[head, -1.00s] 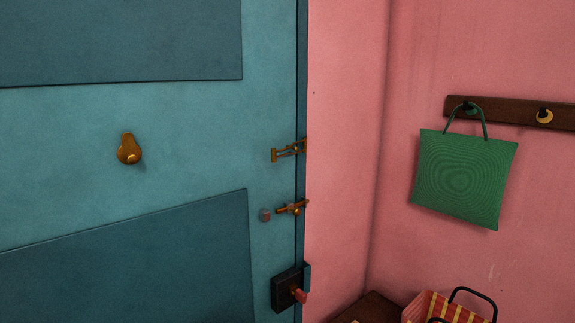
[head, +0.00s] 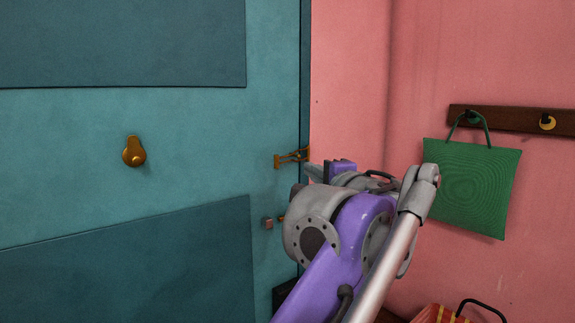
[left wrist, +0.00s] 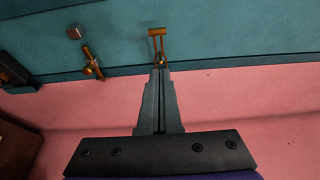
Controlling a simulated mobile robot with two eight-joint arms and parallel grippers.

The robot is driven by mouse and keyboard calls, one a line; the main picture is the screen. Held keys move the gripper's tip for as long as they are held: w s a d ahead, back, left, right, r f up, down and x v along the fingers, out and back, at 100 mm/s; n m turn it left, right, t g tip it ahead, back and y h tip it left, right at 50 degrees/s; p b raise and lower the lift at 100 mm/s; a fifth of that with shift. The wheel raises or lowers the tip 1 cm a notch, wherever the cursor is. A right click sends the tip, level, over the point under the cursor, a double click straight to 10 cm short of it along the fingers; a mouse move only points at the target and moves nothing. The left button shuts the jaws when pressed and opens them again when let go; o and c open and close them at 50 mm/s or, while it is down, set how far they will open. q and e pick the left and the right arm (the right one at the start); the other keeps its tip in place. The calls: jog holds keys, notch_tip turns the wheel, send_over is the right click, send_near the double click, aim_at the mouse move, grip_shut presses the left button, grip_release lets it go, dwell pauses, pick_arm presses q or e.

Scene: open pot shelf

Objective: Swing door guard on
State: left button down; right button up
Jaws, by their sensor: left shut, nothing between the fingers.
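The brass door guard (head: 291,158) is on the teal door (head: 200,130) near its right edge. In the left wrist view the guard (left wrist: 157,45) is a narrow two-bar loop, its crossbar on the door side and its other end at the door's edge. My left gripper (head: 308,170) is shut and empty, just right of the guard in the head view. In the left wrist view its fingertips (left wrist: 160,71) are at the guard's near end. I cannot tell whether they touch it. My right gripper is not in view.
A dark lock (left wrist: 14,74) is lower. A green bag (head: 470,190) hangs from a hook rail (head: 515,121) on the pink wall. A striped bag (head: 440,314) stands below.

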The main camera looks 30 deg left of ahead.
aim_at(276, 162)
pick_arm(q)
jog(key=w+a, duration=0.2)
jog(key=a, duration=0.5)
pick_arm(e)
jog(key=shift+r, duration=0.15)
pick_arm(q)
jog(key=shift+w, duration=0.15)
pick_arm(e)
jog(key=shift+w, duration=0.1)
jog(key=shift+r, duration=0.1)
pick_arm(q)
jog(key=shift+s+a+r+p, duration=0.15)
jog(key=shift+a+p, duration=0.3)
jog(key=shift+p, duration=0.15)
jog(key=shift+s+a+r+p, duration=0.1)
jog(key=shift+a+p, duration=0.35)
jog(key=shift+p, duration=0.15)
jog(key=shift+w+a+f, duration=0.15)
jog(key=shift+w, duration=0.05)
jog(key=shift+f, duration=0.1)
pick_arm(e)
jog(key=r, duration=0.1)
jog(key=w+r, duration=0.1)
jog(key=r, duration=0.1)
pick_arm(q)
jog(key=shift+s, duration=0.1)
